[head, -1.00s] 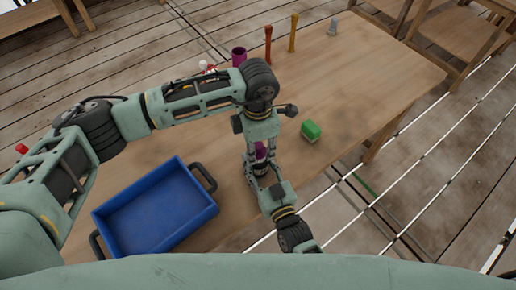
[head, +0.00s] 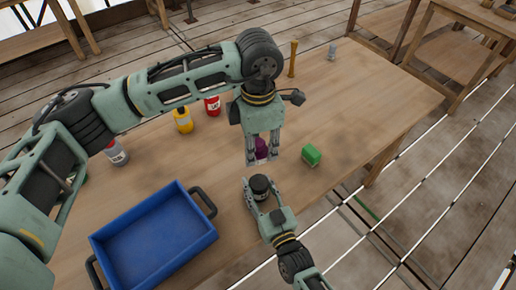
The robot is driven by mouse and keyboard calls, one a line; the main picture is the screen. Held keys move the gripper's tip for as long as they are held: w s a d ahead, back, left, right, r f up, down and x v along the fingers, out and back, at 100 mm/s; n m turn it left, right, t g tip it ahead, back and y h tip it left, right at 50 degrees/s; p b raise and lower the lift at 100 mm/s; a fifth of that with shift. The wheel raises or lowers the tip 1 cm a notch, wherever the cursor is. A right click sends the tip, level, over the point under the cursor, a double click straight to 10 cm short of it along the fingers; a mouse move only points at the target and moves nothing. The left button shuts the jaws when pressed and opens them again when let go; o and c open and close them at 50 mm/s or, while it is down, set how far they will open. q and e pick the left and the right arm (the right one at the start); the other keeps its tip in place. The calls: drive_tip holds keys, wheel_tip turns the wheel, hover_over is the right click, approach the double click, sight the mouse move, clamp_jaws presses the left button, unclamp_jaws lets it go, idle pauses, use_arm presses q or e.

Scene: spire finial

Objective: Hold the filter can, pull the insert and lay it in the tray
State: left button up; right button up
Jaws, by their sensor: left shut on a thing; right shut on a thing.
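My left gripper (head: 263,157) is shut on the purple insert (head: 261,149), its fingers pointing down on either side of it. The insert is up above the filter can, with a gap between them in the picture. The dark filter can (head: 260,186) stands upright on the table, and my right gripper (head: 259,190) is shut around it from the near side. The blue tray (head: 203,233) lies at the lower left with dark handles; it is empty.
A red can (head: 212,106), a yellow can (head: 183,121) and a grey can (head: 116,153) stand behind the tray. A yellow post (head: 292,60) and grey piece (head: 332,51) stand farther back.

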idle(0.3)
drive_tip(key=o, duration=1.3)
drive_tip(key=v, duration=1.2)
